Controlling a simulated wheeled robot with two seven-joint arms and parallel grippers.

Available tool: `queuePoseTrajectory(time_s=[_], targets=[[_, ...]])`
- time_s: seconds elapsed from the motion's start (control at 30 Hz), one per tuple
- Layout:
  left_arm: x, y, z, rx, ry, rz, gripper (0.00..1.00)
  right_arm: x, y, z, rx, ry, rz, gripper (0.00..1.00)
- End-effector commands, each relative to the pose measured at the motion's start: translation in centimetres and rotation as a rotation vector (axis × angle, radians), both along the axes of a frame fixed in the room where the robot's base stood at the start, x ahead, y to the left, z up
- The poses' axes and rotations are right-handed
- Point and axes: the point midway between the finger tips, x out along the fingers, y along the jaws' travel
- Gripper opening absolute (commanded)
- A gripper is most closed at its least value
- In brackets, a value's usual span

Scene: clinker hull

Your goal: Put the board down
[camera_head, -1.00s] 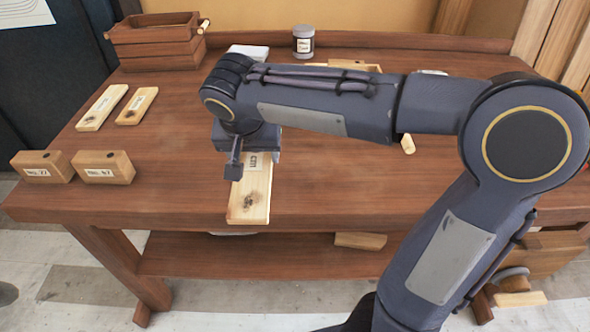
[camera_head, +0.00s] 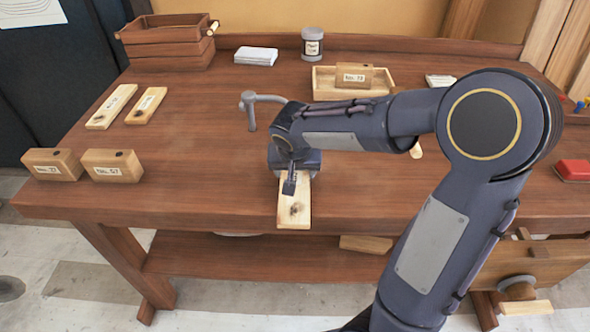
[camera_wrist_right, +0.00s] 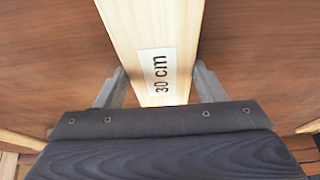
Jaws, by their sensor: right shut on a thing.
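A pale wooden board (camera_head: 293,205) with a dark knot is in my right gripper (camera_head: 291,182) at the front of the brown workbench (camera_head: 190,190). In the right wrist view the board (camera_wrist_right: 150,40) bears a label reading "30 cm", and the fingers of the gripper (camera_wrist_right: 158,85) are shut on its two sides. In the head view its near end overlaps the bench's front edge; I cannot tell whether it touches the bench top. The gripper hides its far end. My left gripper is not in view.
Two labelled boards (camera_head: 111,106) (camera_head: 147,105) lie at the left, with two wooden blocks (camera_head: 52,165) (camera_head: 112,166) nearer. A grey hooked metal piece (camera_head: 250,110) stands behind the gripper. A tray (camera_head: 325,92) holds a block (camera_head: 353,76). The bench between blocks and board is clear.

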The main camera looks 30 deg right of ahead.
Motion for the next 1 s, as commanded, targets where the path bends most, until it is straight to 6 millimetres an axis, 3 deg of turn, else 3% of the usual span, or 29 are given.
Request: queuePoseTrajectory(time_s=[0.3, 0.33, 0.47, 0.77, 0.87, 1.0], targets=[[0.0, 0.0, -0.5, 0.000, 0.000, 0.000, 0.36, 0.0, 0.0, -0.4, 0.000, -0.001, -0.001, 0.36], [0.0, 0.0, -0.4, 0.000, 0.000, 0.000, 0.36, 0.0, 0.0, -0.2, 0.000, 0.000, -0.001, 0.67], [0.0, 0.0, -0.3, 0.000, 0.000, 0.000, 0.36, 0.0, 0.0, -0.2, 0.001, 0.001, 0.000, 0.84], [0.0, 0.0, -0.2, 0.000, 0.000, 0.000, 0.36, 0.0, 0.0, -0.1, 0.000, 0.000, 0.000, 0.85], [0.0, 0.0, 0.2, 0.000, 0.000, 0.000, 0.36, -0.1, 0.1, 0.5, 0.001, -0.002, -0.001, 0.85], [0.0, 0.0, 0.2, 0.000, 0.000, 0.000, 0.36, -0.7, 0.6, 2.7, 0.001, -0.006, 0.002, 0.85]])
